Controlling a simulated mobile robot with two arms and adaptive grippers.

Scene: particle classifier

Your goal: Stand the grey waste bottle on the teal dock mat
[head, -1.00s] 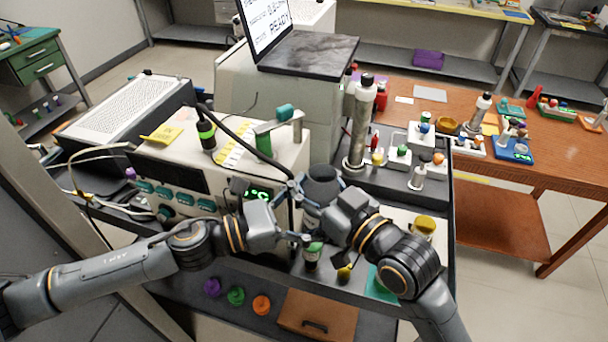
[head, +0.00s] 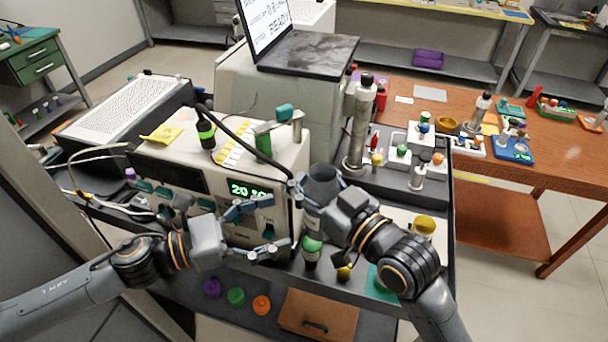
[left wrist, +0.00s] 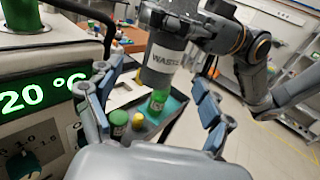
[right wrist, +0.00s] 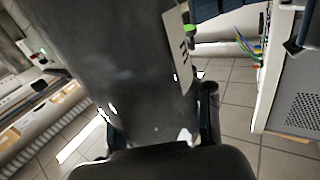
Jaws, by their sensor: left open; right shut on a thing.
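The grey waste bottle (head: 323,186) is held up in my right gripper (head: 328,212), above the front of the bench. Its WASTE label shows in the left wrist view (left wrist: 163,60), where the bottle is tilted. In the right wrist view the bottle (right wrist: 110,70) fills much of the picture between the fingers. The teal dock mat (head: 378,287) lies lower right, partly hidden by my right arm. My left gripper (head: 262,230) is open and empty, left of the bottle and apart from it, in front of the instrument.
A green-capped vial (head: 312,250) and a yellow-topped item (head: 344,273) stand below the bottle, left of the mat. The instrument with a green display (head: 248,190) is close behind my left gripper. A metal cylinder (head: 358,130) stands behind the bottle.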

